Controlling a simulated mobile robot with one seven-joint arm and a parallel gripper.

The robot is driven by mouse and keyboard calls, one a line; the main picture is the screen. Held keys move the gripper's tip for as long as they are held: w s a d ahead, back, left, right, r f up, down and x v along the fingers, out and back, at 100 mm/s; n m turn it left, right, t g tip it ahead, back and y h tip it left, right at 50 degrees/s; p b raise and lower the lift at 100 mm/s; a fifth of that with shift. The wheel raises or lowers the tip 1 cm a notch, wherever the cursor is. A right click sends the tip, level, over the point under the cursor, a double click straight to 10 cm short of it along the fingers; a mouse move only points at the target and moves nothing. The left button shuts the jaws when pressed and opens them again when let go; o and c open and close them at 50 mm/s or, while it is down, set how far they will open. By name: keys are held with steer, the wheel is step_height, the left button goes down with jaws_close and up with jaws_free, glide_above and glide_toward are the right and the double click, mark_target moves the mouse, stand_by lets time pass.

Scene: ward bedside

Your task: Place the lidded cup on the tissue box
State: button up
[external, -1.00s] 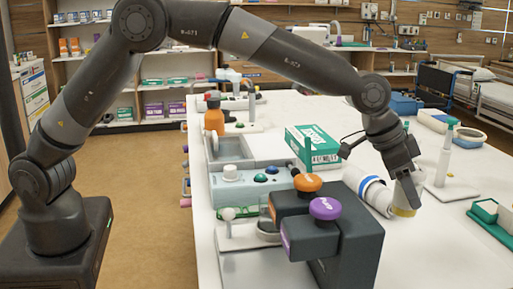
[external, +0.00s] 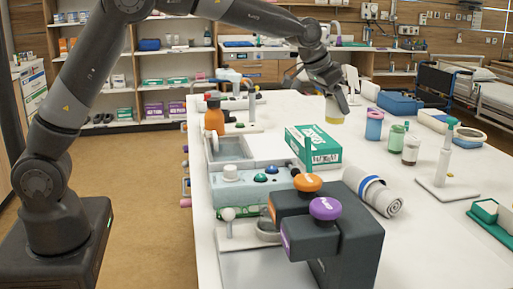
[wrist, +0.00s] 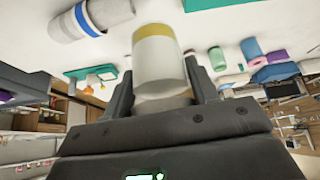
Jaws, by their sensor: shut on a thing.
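The lidded cup (external: 334,109) is pale with a yellowish band, and my gripper (external: 338,93) is shut on it. The cup hangs in the air behind and slightly right of the tissue box. In the wrist view the cup (wrist: 158,58) sits between my fingers, its yellow band at the picture's top; its lid is hard to make out. The tissue box (external: 313,146) is green and white and lies on the white table. Its top is clear. A teal edge at the wrist view's top is probably this box.
A rolled towel with a blue band (external: 377,192) lies in front of the box. A blue bottle (external: 374,126), a green bottle (external: 396,139) and a dark jar (external: 410,150) stand to its right. A grey machine (external: 335,235) and a pump-like device (external: 252,187) stand in front and left.

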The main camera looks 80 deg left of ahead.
steer(key=s+a+r+n, duration=0.1)
steer(key=s+a, duration=0.1)
steer(key=a, duration=0.4)
glide_above(312, 136)
step_height(312, 136, down, 7)
steer(key=shift+w+a+f, duration=0.1)
steer(key=shift+a+f, duration=0.05)
steer(key=shift+f, duration=1.7)
steer(key=shift+f, duration=0.2)
steer(key=o, duration=1.1)
